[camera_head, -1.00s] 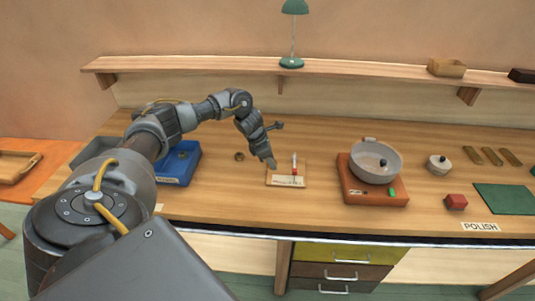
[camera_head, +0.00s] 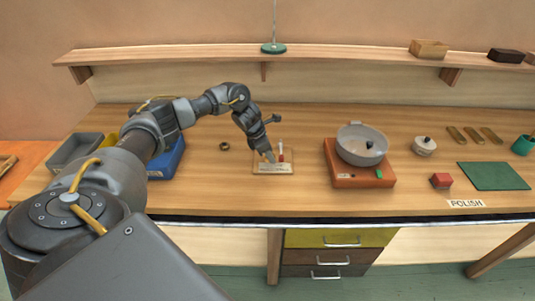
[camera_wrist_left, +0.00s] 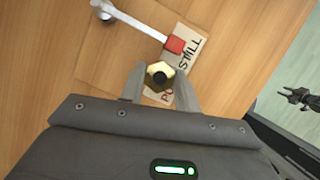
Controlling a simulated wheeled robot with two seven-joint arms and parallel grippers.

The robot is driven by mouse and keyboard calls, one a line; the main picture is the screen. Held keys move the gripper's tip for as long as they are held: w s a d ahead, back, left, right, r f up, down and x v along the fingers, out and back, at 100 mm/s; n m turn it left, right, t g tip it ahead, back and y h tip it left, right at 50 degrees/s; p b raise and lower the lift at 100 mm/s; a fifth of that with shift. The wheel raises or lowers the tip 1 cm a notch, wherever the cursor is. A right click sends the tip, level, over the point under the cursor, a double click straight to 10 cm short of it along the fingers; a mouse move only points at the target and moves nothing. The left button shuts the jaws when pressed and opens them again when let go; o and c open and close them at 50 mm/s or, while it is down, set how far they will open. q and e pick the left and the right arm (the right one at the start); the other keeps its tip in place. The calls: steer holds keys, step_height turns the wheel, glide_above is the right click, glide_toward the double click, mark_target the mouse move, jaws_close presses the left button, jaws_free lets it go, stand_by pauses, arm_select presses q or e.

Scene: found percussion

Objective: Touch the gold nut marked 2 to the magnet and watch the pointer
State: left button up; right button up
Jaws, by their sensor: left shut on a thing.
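My left gripper (camera_head: 270,157) is over the near left part of a small wooden board (camera_head: 258,169). In the left wrist view it is shut on a gold hexagonal nut (camera_wrist_left: 168,72) with a dark hole; no number is readable. The nut is close to the red end block (camera_wrist_left: 175,45) of a pale bar (camera_wrist_left: 142,22); I cannot tell whether they touch. This bar could be the pointer with its magnet. A card (camera_wrist_left: 192,52) reading "STILL" lies beside the red block, and a second word is partly covered by the nut. The nut is hidden in the head view.
A ring-like nut (camera_head: 224,146) lies on the bench left of the board. A blue bin (camera_head: 166,160) is behind my left arm. A red stand (camera_head: 345,179) with a metal bowl (camera_head: 362,145) stands to the right. My right gripper (camera_wrist_left: 300,97) shows at the wrist view's right edge.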

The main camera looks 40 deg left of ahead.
arm_select(q)
steer(key=shift+w+d, duration=0.4)
steer(key=shift+d, duration=0.2)
stand_by(0.8)
steer(key=shift+s+a, duration=0.1)
steer(key=shift+a, duration=0.1)
stand_by(0.7)
steer(key=shift+s+a+b, duration=0.45)
steer(key=shift+s+a, duration=0.5)
steer(key=shift+a, duration=0.3)
steer(key=shift+a, duration=0.1)
stand_by(0.8)
steer(key=shift+s+a+b, duration=0.2)
steer(key=shift+s+a, duration=0.6)
steer(key=shift+a, duration=0.15)
steer(key=shift+s+a+b, duration=0.15)
steer(key=shift+s+a, duration=0.6)
steer(key=shift+a, duration=0.2)
steer(key=shift+r, duration=0.15)
step_height(320, 180, up, 8)
steer(key=p, duration=0.5)
